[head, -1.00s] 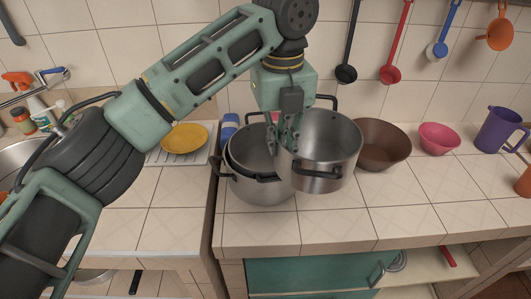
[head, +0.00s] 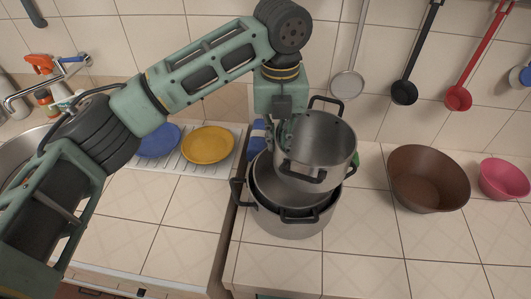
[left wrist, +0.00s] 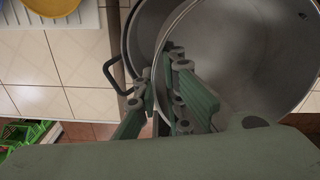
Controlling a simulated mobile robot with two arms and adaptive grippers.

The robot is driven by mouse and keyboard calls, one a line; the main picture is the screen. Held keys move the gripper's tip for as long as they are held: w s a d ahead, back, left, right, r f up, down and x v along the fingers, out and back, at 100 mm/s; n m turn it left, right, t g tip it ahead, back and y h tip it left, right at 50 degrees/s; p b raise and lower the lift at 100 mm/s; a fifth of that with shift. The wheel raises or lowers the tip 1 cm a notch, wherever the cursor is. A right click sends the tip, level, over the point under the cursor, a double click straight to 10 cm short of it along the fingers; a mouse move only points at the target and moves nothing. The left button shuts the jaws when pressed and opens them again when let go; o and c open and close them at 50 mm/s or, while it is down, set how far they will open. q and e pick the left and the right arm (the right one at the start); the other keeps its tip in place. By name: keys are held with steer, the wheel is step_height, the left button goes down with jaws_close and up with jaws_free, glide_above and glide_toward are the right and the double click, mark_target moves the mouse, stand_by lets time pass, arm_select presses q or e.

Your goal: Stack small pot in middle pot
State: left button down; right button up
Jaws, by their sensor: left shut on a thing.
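The small steel pot (head: 318,150) with black handles hangs tilted above the other pots. My left gripper (head: 287,130) is shut on its left wall; the fingers at the wall also show in the left wrist view (left wrist: 175,95). The middle pot (head: 264,183) sits inside a larger steel pot (head: 290,228) on the counter. The small pot overlaps the middle pot's opening and hides its back right part. I cannot tell whether they touch. My right gripper is not in view.
A brown bowl (head: 428,180) and a pink bowl (head: 503,179) stand to the right. Yellow (head: 208,145) and blue (head: 158,140) plates lie on a rack at left. Utensils hang on the wall. A gap splits the counters left of the pots. The front right counter is clear.

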arm_select(q)
steer(key=w+a+f+p, duration=0.1)
steer(key=a+f, duration=0.2)
steer(key=f, duration=0.3)
steer(key=shift+p, duration=0.35)
steer(key=shift+f, duration=0.1)
steer(key=shift+f, duration=0.45)
steer(key=c, duration=1.8)
jaws_free()
steer(key=shift+c, duration=0.2)
steer(key=shift+r, duration=0.1)
